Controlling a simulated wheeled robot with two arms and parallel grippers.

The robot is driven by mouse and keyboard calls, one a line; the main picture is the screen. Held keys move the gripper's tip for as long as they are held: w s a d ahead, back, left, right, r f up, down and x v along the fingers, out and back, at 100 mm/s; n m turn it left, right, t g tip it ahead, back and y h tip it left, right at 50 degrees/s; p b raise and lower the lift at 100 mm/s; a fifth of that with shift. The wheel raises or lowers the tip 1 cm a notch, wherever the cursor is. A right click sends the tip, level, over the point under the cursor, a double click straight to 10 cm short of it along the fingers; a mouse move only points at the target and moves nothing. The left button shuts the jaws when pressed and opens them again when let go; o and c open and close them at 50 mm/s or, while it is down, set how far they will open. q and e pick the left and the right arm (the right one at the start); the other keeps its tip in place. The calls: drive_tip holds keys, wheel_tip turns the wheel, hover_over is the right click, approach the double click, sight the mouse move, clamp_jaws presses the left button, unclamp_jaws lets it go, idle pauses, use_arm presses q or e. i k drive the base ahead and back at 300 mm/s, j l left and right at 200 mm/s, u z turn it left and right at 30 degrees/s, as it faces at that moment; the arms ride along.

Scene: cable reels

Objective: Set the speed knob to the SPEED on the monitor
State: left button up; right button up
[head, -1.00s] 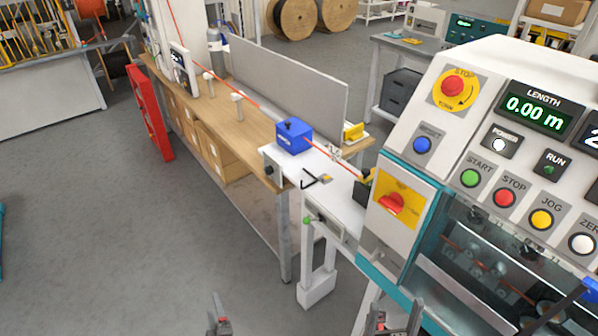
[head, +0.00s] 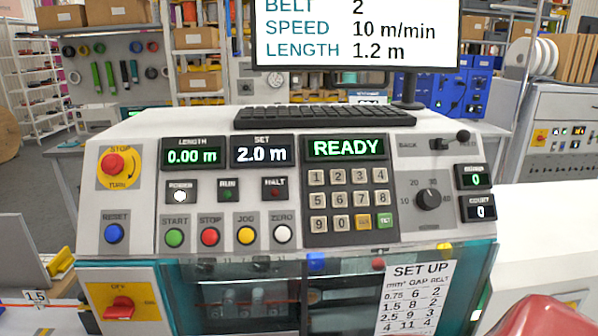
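The monitor (head: 355,35) stands behind the console, its top cut off; it reads BELT 2, SPEED 10 m/min and LENGTH 1.2 m. The speed knob (head: 428,198) is a black round dial on the right of the sloped console panel. Numbers including 10, 20, 30 and 60 run around it, with 10 at its left. Its pointer is too small to read for sure. A small display (head: 475,178) right of the knob shows 0. Neither of my grippers is in view.
The console (head: 130,190) also has a keypad (head: 348,200), READY display (head: 345,148), coloured buttons, a red stop button (head: 113,163) and a toggle switch (head: 438,144). A keyboard (head: 325,117) lies on top. A red rounded shape (head: 540,318) fills the bottom right corner.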

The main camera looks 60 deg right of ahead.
sight(428, 199)
drive_tip(key=z, duration=2.55)
